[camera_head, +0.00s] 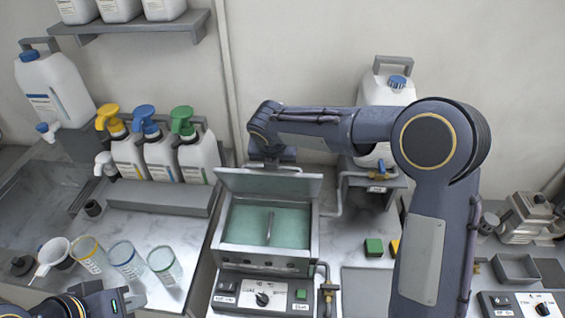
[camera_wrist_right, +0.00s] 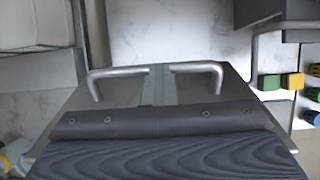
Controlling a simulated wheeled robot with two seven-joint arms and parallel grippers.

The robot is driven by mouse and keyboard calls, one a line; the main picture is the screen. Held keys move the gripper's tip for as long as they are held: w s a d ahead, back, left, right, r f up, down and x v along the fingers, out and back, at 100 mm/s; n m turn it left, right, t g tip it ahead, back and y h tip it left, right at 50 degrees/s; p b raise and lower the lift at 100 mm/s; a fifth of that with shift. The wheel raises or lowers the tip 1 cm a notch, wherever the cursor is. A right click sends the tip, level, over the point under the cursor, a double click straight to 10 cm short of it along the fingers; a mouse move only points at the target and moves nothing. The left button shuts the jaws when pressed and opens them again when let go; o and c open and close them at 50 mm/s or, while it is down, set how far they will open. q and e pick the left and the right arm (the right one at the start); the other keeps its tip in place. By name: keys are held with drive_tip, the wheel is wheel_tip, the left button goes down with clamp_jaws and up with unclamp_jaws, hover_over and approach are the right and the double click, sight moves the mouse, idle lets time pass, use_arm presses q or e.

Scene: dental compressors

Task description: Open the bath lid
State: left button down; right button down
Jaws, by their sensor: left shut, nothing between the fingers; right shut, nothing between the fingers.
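The bath (camera_head: 310,240) is a metal box of green liquid, with a rod standing in it. Its lid (camera_head: 268,183) is raised, hinged up at the back and tilted, so the bath is uncovered. In the right wrist view the lid (camera_wrist_right: 115,97) fills the middle, with a bent silver handle (camera_wrist_right: 195,68) on it. My right gripper (camera_wrist_right: 159,80) is shut and empty, its narrow fingers in front of the handle's middle; contact is unclear. In the head view it is behind the lid, mostly hidden. My left gripper (camera_head: 115,301) is shut and empty at the bottom left, partly cut off.
Beakers (camera_head: 127,260) and a white jug (camera_head: 55,256) stand left of the bath. Pump bottles (camera_head: 160,155) stand behind them. A green block (camera_head: 373,248) and a large white canister (camera_head: 385,95) are on the right. A control panel (camera_head: 262,299) sits in front.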

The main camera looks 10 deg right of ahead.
drive_tip(key=shift+w+d+f+g, duration=0.1)
drive_tip(key=shift+w+d+g, duration=0.05)
drive_tip(key=shift+w+g, duration=0.3)
drive_tip(key=shift+w, duration=0.25)
drive_tip(key=shift+w+d+f+g+y, duration=0.15)
drive_tip(key=shift+w+g, duration=0.4)
drive_tip(key=shift+w+d+f+g+y, duration=0.15)
drive_tip(key=shift+w+f+g+y, duration=0.05)
drive_tip(key=shift+w+g, duration=0.4)
drive_tip(key=shift+w+d+f+g+y, duration=0.15)
drive_tip(key=shift+w+g, duration=0.35)
drive_tip(key=shift+w, duration=0.05)
drive_tip(key=shift+r, duration=0.1)
